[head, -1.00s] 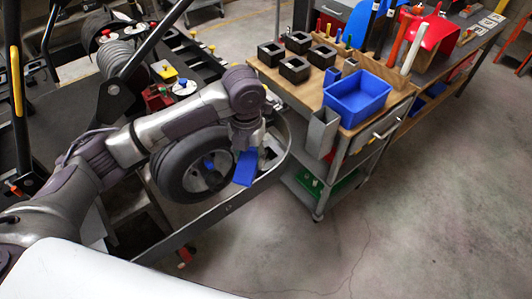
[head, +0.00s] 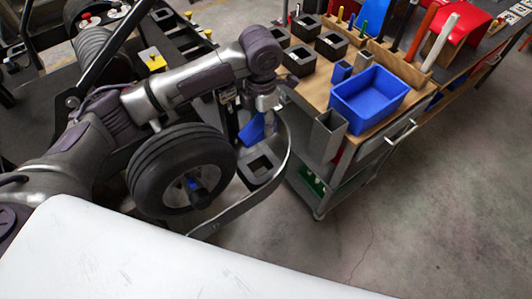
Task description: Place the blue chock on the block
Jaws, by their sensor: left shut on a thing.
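The blue chock (head: 252,131) is a blue wedge-like piece at the end of my left arm. My left gripper (head: 258,112) points down and is shut on its upper part; the fingers are small and partly hidden. A dark block with a square opening (head: 262,167) sits just below the chock, inside the kart's curved side rail. The chock appears right above or at the block's far edge; I cannot tell if they touch. My right gripper is not in view.
A kart wheel (head: 180,170) stands just left of the block. The curved metal rail (head: 281,170) passes on its right. A wooden-topped trolley (head: 313,92) carries a blue bin (head: 368,98), a grey holder (head: 326,135) and several black square blocks (head: 299,58). Open floor lies at lower right.

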